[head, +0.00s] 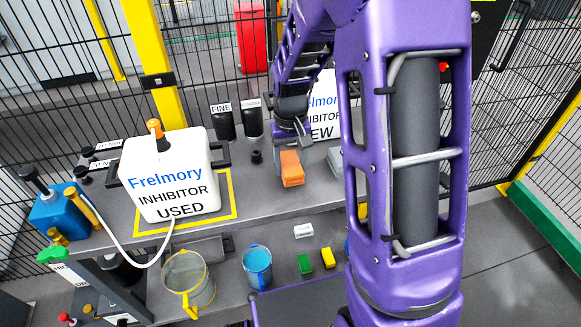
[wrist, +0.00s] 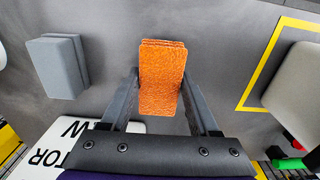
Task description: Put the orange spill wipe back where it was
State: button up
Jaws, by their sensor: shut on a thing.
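My gripper (head: 290,150) is shut on the orange spill wipe (head: 291,168), a thick rough-textured block. In the wrist view my gripper (wrist: 162,92) has one dark finger on each side of the orange wipe (wrist: 162,65). The wipe is over the grey bench (head: 268,196); I cannot tell whether it touches the top. A grey block like a wipe (wrist: 57,67) lies to the left in the wrist view, and part of it (head: 335,160) shows beside my arm in the head view.
A white "USED" container (head: 170,178) stands inside a yellow outline at left. A "NEW" container (head: 322,118) is partly behind my arm. A clear jug (head: 187,280), a blue cup (head: 257,267) and small green (head: 305,264) and yellow (head: 328,258) blocks are in front.

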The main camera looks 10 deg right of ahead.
aim_at(291, 163)
jog(key=shift+f, duration=0.65)
jog(key=shift+f, duration=0.15)
jog(key=o, duration=1.2)
notch_tip(291, 163, up, 12)
jog(key=shift+r+p, duration=0.2)
jog(key=shift+p, duration=0.15)
